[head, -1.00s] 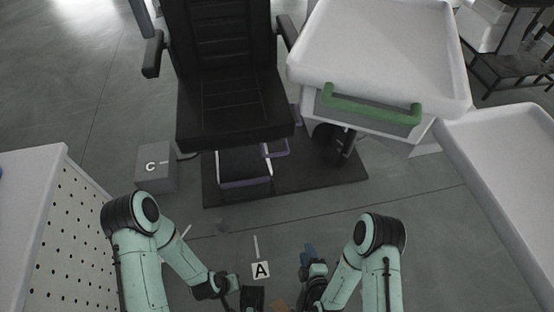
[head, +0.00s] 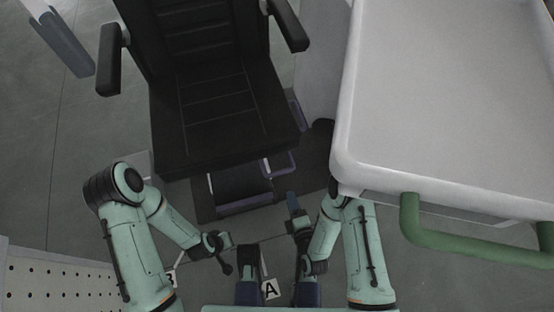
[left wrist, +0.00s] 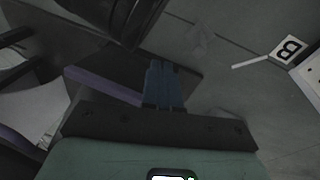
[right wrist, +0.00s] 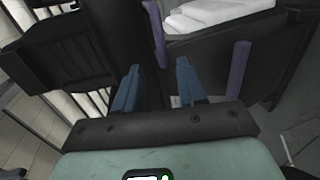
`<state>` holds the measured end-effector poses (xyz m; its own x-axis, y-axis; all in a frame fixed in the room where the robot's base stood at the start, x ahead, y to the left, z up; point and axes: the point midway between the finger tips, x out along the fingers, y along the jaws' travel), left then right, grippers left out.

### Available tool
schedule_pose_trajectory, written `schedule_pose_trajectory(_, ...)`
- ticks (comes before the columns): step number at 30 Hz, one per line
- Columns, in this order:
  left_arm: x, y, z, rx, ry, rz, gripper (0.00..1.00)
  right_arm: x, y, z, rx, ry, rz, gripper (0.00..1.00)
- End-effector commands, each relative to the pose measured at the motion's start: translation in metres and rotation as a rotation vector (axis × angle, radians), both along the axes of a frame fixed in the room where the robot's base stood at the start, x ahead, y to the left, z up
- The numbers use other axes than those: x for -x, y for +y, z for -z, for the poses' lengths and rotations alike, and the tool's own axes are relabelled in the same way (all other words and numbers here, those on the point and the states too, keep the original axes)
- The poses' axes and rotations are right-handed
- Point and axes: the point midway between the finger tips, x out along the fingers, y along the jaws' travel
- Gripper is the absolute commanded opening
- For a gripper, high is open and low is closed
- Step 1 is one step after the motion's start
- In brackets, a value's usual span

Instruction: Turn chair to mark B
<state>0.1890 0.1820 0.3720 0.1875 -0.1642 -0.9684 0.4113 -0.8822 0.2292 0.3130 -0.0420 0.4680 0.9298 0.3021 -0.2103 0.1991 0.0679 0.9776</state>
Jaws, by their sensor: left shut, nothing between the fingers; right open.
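The black chair (head: 220,115) stands ahead of me in the head view, its seat front facing me, with two armrests and a purple-edged footrest (head: 243,190) below. Mark B (head: 171,278) lies on the floor at lower left, partly hidden by my left arm; it also shows in the left wrist view (left wrist: 288,50). My right gripper (head: 292,203) is open just in front of the footrest; its blue fingers show apart and empty in the right wrist view (right wrist: 158,88). My left gripper (left wrist: 163,82) is shut and empty, low over the floor.
A large white tray-topped cart (head: 450,100) with a green handle (head: 460,240) stands close on the right, beside my right arm. A perforated white panel (head: 60,282) is at lower left. Mark A (head: 271,289) lies on the floor between my arms. Floor left of the chair is open.

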Motion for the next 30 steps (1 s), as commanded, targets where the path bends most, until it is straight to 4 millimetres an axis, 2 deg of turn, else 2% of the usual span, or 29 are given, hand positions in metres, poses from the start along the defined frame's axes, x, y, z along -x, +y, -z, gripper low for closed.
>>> schedule_pose_trajectory(5,0.012,0.001,0.012,0.003,0.040,-0.002,0.00,-0.020,0.006,0.005,-0.001,-0.005,0.002,0.41)
schedule_pose_trajectory(18,0.066,0.008,0.051,0.014,0.219,-0.017,0.00,-0.102,0.032,0.023,-0.001,-0.004,0.002,0.41)
schedule_pose_trajectory(24,0.079,0.011,0.056,0.016,0.262,-0.022,0.00,-0.120,0.038,0.027,0.000,-0.002,0.001,0.41)
schedule_pose_trajectory(30,0.082,0.011,0.057,0.017,0.272,-0.022,0.00,-0.123,0.040,0.027,0.000,0.000,0.000,0.41)
